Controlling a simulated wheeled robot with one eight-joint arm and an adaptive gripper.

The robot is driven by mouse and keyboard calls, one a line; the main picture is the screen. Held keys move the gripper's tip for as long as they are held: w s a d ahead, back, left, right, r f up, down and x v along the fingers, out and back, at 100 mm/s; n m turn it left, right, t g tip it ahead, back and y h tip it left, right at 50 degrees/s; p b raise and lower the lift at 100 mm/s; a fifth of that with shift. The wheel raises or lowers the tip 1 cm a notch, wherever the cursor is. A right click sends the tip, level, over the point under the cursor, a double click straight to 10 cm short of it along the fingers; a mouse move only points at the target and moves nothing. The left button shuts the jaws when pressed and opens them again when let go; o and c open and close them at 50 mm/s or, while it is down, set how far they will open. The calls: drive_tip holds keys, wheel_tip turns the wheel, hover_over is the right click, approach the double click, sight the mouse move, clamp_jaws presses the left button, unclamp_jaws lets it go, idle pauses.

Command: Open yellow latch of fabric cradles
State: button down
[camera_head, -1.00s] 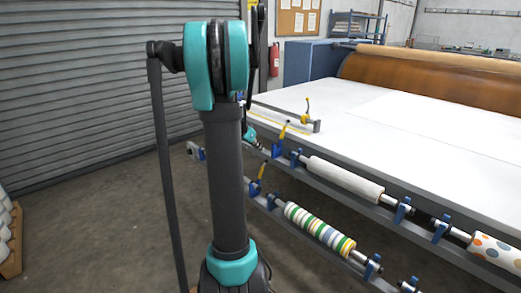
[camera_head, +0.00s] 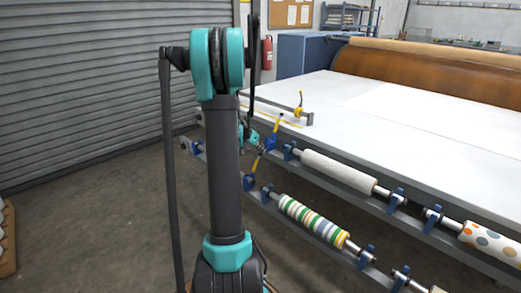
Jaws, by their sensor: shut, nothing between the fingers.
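A yellow latch (camera_head: 277,126) stands up from the blue fabric cradle (camera_head: 270,143) at the left end of the upper rail. A second yellow latch (camera_head: 256,163) rises at a tilt from the blue cradle (camera_head: 249,183) on the lower rail. My gripper (camera_head: 262,150) is small and dark in the head view, behind my upright arm link. It is shut and empty, between the two latches and close to the lower latch's top. I cannot tell whether it touches either latch.
A white roll (camera_head: 340,171) lies on the upper rail and a striped roll (camera_head: 312,222) on the lower one. A dotted roll (camera_head: 492,241) is at right. The white table (camera_head: 400,115) carries a bar with a yellow-handled device (camera_head: 299,107).

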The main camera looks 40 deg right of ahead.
sight(255, 163)
drive_tip(key=shift+s+a+r, duration=0.1)
drive_tip(key=shift+a+r, duration=0.15)
drive_tip(key=shift+a, duration=0.45)
drive_tip(key=shift+s+a+r, duration=0.1)
drive_tip(key=shift+a+r, duration=0.1)
drive_tip(key=shift+a, duration=0.55)
drive_tip(key=shift+a+r, duration=0.15)
drive_tip(key=shift+a, duration=0.3)
drive_tip(key=shift+a+r, duration=0.2)
drive_tip(key=shift+a, duration=0.05)
